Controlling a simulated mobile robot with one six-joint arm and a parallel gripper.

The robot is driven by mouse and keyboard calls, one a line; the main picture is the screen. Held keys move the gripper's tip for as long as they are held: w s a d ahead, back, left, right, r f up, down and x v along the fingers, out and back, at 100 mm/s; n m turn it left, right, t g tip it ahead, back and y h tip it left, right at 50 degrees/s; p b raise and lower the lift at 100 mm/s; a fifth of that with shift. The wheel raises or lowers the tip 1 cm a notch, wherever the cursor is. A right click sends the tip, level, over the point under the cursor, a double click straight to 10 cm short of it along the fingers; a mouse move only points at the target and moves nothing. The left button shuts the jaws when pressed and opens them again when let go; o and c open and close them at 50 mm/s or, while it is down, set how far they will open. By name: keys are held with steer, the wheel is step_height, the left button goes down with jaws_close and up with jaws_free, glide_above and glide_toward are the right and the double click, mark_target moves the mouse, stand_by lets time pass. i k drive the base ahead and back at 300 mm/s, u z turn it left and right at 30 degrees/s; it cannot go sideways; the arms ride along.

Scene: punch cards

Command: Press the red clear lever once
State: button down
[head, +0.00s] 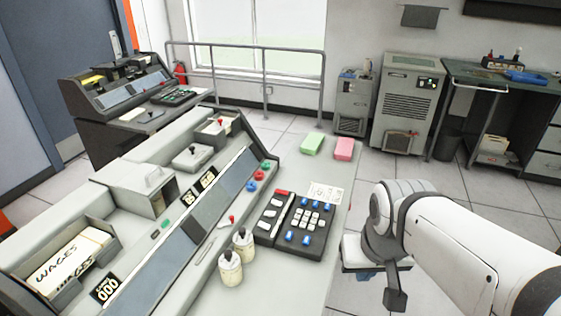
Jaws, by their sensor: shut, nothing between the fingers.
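A small lever with a red knob (232,219) stands on the sloped front of the near grey console, just behind two cream jars. It looks upright; no label on it can be read. A red key (284,192) also shows at the top of the dark keypad unit. My gripper (395,298) hangs at the lower right, beyond the console's right edge. It is shut and empty, well apart from the lever and the keypad.
Two cream jars (236,258) stand close to the lever. The keypad unit (294,220) lies between the lever and my gripper. Green (312,144) and pink (343,149) card stacks lie at the console's far end. A box marked "WAGES" (60,289) sits at left.

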mark_target(277, 191)
steer(key=u, duration=0.1)
steer(key=i, duration=0.95)
steer(key=z, duration=0.05)
